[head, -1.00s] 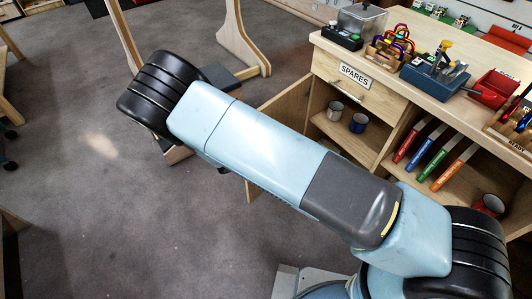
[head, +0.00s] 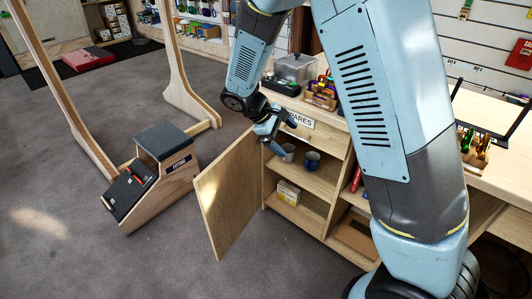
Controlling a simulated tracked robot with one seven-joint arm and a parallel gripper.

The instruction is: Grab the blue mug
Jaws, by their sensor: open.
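The blue mug (head: 312,160) stands on the upper shelf inside the open cupboard of the workbench. A grey-white mug (head: 289,152) stands just left of it on the same shelf. My gripper (head: 276,146) is at the cupboard opening, left of the blue mug and close in the picture to the grey-white mug. It looks empty, with its fingers pointing down and right. It is open, though its fingers are small here. I cannot tell how far it is from either mug in depth.
The cupboard door (head: 228,190) stands open to the left of the opening. A small box (head: 288,193) sits on the lower shelf. A drawer front marked "SPARES" (head: 318,134) is above the shelf. A fitting stool (head: 155,170) stands on open carpet at left.

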